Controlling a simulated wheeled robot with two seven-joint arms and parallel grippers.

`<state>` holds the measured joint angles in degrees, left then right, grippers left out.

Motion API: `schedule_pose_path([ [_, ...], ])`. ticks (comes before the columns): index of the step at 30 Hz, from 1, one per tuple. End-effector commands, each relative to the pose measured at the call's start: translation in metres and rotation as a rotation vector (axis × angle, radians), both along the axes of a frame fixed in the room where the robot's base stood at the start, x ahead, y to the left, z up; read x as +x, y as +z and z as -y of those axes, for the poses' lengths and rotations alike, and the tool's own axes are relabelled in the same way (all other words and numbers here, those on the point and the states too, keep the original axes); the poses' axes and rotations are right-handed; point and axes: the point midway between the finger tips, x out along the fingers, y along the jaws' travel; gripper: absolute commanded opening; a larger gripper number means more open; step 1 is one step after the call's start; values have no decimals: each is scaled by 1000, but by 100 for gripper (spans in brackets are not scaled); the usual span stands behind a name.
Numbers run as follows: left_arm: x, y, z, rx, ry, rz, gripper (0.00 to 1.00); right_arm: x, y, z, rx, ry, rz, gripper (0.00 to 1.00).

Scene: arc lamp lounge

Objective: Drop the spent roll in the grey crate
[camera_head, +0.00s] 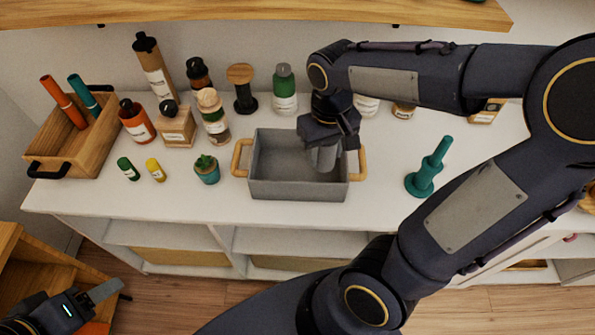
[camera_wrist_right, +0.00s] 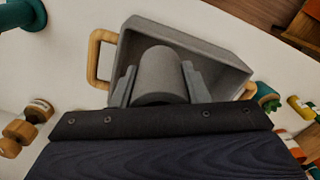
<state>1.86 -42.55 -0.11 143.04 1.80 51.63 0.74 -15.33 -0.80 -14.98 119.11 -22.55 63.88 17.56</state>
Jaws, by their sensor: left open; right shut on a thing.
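The grey crate (camera_head: 275,189) stands on the white counter, with a wooden handle at each end. It also fills the middle of the right wrist view (camera_wrist_right: 215,45). My right gripper (camera_head: 325,155) is over the right half of the crate, pointing down. It is shut on the spent roll (camera_wrist_right: 160,77), a grey cylinder between its two fingers. In the head view the roll is mostly hidden by the gripper. I cannot tell whether the roll touches the crate floor. My left gripper (camera_head: 105,290) is open and low at the bottom left, away from the counter.
A wooden tray (camera_head: 95,135) with an orange and a teal item stands at the left. Several bottles and jars line the back. A small plant pot (camera_head: 206,170) stands left of the crate, and a teal stand (camera_head: 428,170) stands right of it. A shelf (camera_head: 250,12) hangs above.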

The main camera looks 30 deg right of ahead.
Motion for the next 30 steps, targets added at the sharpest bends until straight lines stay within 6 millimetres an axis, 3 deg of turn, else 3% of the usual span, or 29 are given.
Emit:
schedule_pose_path([
  [1,0,-4,0,0,0,0,63,-17,-1,5,3,-13,7,19],
  [4,0,-6,0,0,0,0,63,-41,-2,11,1,-29,6,19],
  [9,0,-6,0,0,0,0,63,-50,-7,13,-3,-39,1,19],
  [21,0,-3,0,0,0,0,63,38,-53,-5,-6,-40,-4,19],
  [27,0,-4,0,0,0,0,63,65,-87,-10,-4,-40,-2,19],
  [30,0,-3,0,0,0,0,63,72,-94,-11,-4,-40,2,19],
])
